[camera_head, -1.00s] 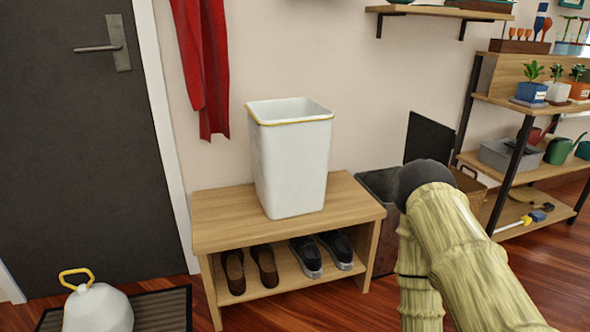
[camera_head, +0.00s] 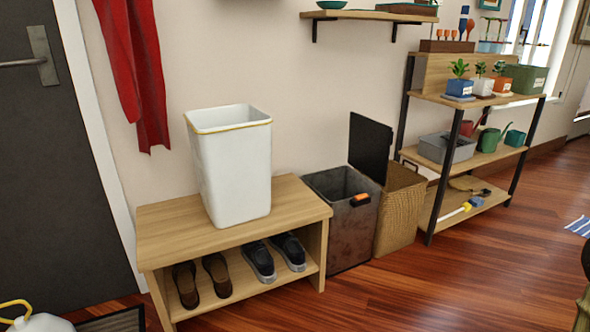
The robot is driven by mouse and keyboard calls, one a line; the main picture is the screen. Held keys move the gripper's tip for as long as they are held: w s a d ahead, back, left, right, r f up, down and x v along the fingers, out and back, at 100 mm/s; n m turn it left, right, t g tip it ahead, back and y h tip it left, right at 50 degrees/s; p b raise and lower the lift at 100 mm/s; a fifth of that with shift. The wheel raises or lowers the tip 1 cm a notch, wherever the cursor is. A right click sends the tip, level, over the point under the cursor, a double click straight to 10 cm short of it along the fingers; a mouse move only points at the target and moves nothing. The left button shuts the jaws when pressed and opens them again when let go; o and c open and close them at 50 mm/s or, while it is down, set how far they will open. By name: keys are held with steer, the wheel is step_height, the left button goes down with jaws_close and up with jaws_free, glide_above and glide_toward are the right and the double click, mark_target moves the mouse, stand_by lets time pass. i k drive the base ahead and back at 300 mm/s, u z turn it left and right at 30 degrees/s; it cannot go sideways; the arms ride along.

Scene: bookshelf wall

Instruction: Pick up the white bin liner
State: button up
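A tall white bin-shaped thing with a yellow line around its open rim (camera_head: 232,165) stands upright on the wooden shoe bench (camera_head: 150,222). It looks like the white liner, though I cannot tell whether a bin is inside it. A white tied bag with a yellow handle (camera_head: 40,324) sits on the floor at the lower left, mostly cut off by the frame edge. My gripper is not in view; only a sliver of my arm shows at the lower right edge.
Shoes stand on the bench's lower shelf. A grey bin (camera_head: 340,220) with a raised black lid (camera_head: 370,147) and a wicker basket (camera_head: 400,212) stand right of the bench. A plant shelf (camera_head: 490,158) is farther right. The wooden floor (camera_head: 420,290) in front is clear.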

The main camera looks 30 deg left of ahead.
mark_target(231, 146)
steer(key=z, duration=0.1)
steer(key=i, duration=1.3)
steer(key=u, duration=2.5)
